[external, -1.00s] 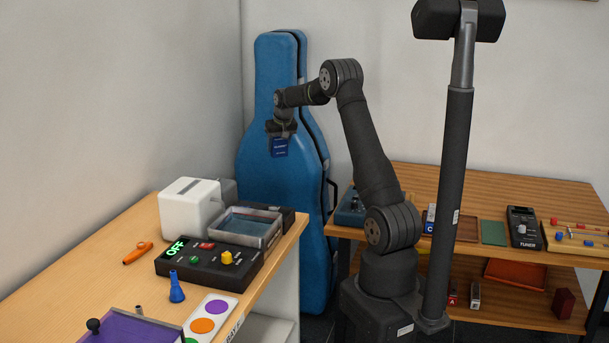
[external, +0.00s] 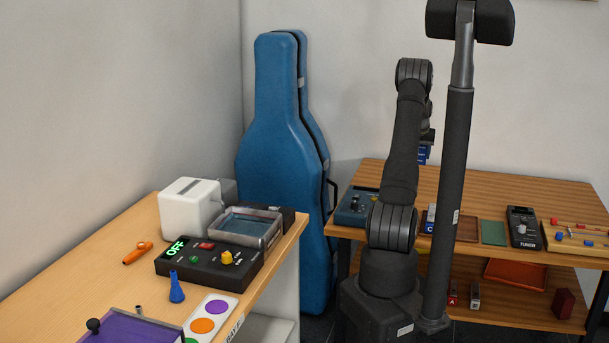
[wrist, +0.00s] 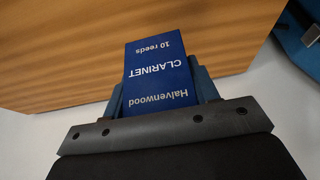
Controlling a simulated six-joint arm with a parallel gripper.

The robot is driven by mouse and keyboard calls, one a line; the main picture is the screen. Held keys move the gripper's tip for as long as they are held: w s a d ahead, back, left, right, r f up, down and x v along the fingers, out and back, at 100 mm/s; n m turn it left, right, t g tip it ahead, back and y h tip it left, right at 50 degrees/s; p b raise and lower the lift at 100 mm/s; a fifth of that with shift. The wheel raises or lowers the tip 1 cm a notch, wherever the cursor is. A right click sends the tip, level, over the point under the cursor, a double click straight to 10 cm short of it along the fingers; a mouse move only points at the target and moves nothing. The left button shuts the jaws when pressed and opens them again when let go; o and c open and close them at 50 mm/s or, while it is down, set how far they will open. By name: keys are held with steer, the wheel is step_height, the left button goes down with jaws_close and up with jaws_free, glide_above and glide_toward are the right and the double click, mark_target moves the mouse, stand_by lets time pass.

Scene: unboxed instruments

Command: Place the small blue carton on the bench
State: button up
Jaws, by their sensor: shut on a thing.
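The small blue carton (wrist: 160,68), printed "Halvenwood CLARINET 10 reeds", is held in my gripper (wrist: 165,85), with a finger on each side of it. In the external view the carton (external: 423,154) shows as a small blue patch beside my arm; my gripper (external: 427,136) is mostly hidden behind the arm there. The carton is in the air, near the back left part of the right-hand wooden bench (external: 400,175). In the wrist view the bench top (wrist: 60,50) lies beyond and below the carton. A second wooden bench (external: 75,270) stands at the left.
The right bench carries a blue device (external: 352,207), a brown tray (external: 467,229), a green mat (external: 493,232), a tuner (external: 523,227) and a wooden board with pegs (external: 580,237). A blue instrument case (external: 280,150) stands between the benches. Bare bench lies along the back.

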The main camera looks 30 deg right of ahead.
steer(key=s+d+f+m, duration=0.1)
steer(key=s+d+m, duration=0.1)
steer(key=s+d, duration=0.5)
steer(key=s+d+m+g+h, duration=0.1)
steer(key=s+d, duration=0.2)
steer(key=s, duration=0.7)
steer(key=s+d+f+m, duration=0.1)
steer(key=s+d+m, duration=0.1)
steer(key=s+d, duration=0.5)
steer(key=w+f, duration=0.2)
steer(key=w, duration=0.1)
steer(key=w+a+f, duration=0.1)
steer(key=w+f, duration=0.1)
steer(key=w, duration=0.1)
steer(key=w+a+f, duration=0.1)
steer(key=w+f, duration=0.1)
steer(key=w, duration=0.1)
steer(key=shift+w+f, duration=0.25)
steer(key=shift+f, duration=0.15)
steer(key=shift+w+f, duration=0.1)
steer(key=shift+f, duration=1.9)
steer(key=shift+f+g, duration=0.1)
steer(key=shift+g, duration=0.2)
steer(key=o, duration=1)
steer(key=v, duration=1.2)
steer(key=shift+a, duration=0.15)
